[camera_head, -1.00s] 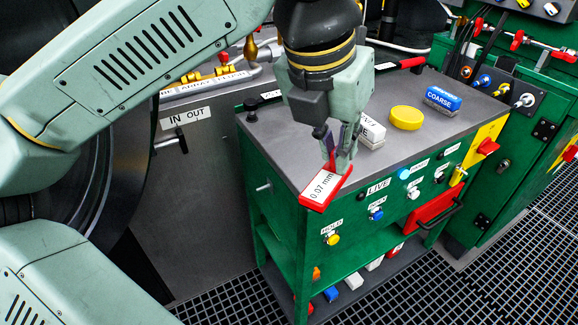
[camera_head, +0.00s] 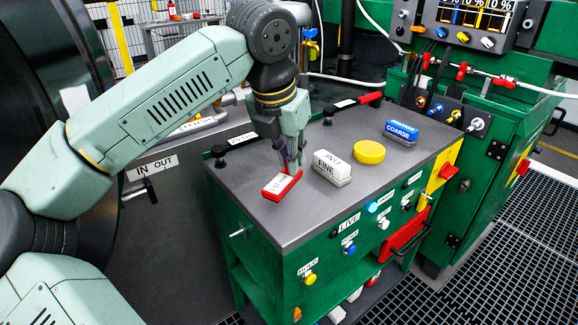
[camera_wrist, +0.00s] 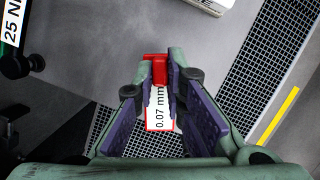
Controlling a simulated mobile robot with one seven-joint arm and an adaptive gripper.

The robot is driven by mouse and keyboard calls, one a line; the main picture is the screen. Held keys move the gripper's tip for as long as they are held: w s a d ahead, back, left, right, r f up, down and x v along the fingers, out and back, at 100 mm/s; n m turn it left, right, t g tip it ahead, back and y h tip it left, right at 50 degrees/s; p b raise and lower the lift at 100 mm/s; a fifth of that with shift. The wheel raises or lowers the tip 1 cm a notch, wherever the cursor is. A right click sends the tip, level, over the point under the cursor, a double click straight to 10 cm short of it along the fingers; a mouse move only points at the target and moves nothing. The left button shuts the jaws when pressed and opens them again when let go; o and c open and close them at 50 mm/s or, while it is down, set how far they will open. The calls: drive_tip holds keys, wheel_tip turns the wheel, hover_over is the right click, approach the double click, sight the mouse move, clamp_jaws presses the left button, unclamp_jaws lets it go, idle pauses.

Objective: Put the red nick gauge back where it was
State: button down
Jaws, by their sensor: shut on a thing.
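The red nick gauge (camera_head: 282,185) has a white label and is in my gripper (camera_head: 292,170), over the left part of the grey cart top (camera_head: 300,220) in the head view. My gripper points down and is shut on the gauge's far end. I cannot tell whether the gauge touches the cart top. In the wrist view the gauge (camera_wrist: 160,100) sits between the purple finger pads of my gripper (camera_wrist: 165,75), its label reading "0.07 mm", with floor grating behind its near end.
A white FINE block (camera_head: 332,168), a yellow round puck (camera_head: 369,152) and a blue COARSE block (camera_head: 402,133) stand on the cart top to the right. A red-handled tool (camera_head: 368,99) and black knobs (camera_head: 219,153) are along its back. The front of the top is clear.

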sight(279, 180)
drive_tip(key=shift+a+x, duration=0.15)
drive_tip(key=shift+x, duration=0.75)
drive_tip(key=shift+a+x, duration=0.15)
drive_tip(key=shift+x, duration=0.75)
drive_tip(key=shift+f, duration=0.15)
drive_tip(key=c, duration=1.7)
unclamp_jaws()
drive_tip(key=shift+o, duration=0.2)
drive_tip(key=v, duration=1.2)
